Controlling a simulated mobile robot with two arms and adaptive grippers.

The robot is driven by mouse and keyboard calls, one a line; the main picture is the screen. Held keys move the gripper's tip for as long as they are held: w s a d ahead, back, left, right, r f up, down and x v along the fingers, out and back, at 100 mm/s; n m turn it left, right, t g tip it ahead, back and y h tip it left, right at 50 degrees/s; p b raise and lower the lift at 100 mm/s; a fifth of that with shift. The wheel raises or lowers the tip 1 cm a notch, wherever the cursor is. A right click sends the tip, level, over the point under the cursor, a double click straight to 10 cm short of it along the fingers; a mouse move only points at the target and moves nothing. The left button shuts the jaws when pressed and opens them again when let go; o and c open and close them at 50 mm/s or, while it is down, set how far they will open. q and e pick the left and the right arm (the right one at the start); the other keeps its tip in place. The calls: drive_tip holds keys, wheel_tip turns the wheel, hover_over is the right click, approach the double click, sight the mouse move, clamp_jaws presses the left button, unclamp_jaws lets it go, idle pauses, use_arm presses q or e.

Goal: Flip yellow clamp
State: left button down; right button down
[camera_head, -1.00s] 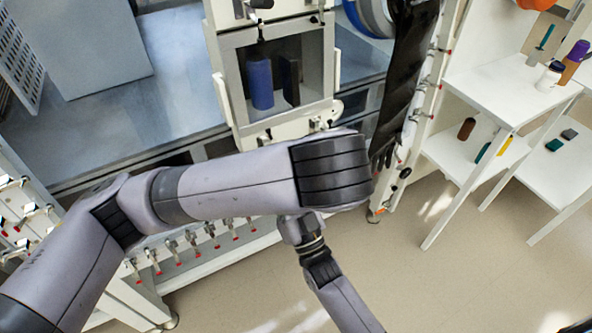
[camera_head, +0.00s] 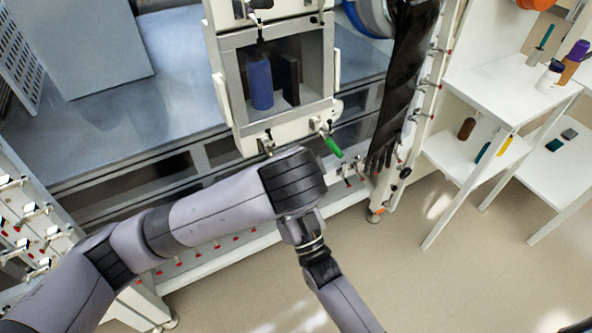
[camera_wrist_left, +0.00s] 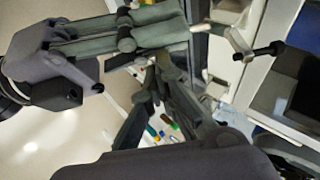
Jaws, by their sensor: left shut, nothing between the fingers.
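I cannot pick out a yellow clamp handle in either view. At the lower edge of the glovebox door, a clamp with a green handle (camera_head: 333,147) points down to the right, and a dark-handled clamp (camera_head: 268,142) sits to its left. My left gripper (camera_wrist_left: 158,72) shows in the wrist view with its fingers together and nothing between them. A pale clamp with a black-tipped handle (camera_wrist_left: 268,49) is to its right, apart from it. In the head view my arm covers the area below the door, and no gripper fingers can be made out.
The glovebox door (camera_head: 228,88) has a window with a blue cylinder (camera_head: 260,83) behind it. A black glove (camera_head: 405,80) hangs to its right. White shelves (camera_head: 500,85) with small items stand further right. The beige floor (camera_head: 450,280) is open.

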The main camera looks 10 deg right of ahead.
drive_tip(key=shift+f, duration=0.1)
use_arm(q)
drive_tip(key=shift+w+a+f, duration=0.1)
drive_tip(key=shift+a+f, duration=0.35)
drive_tip(key=shift+f, duration=0.1)
use_arm(e)
drive_tip(key=shift+d, duration=0.1)
drive_tip(key=c, duration=1.9)
unclamp_jaws()
drive_tip(key=shift+o, duration=1.3)
drive_tip(key=shift+r, duration=0.2)
use_arm(q)
drive_tip(key=shift+r, duration=0.1)
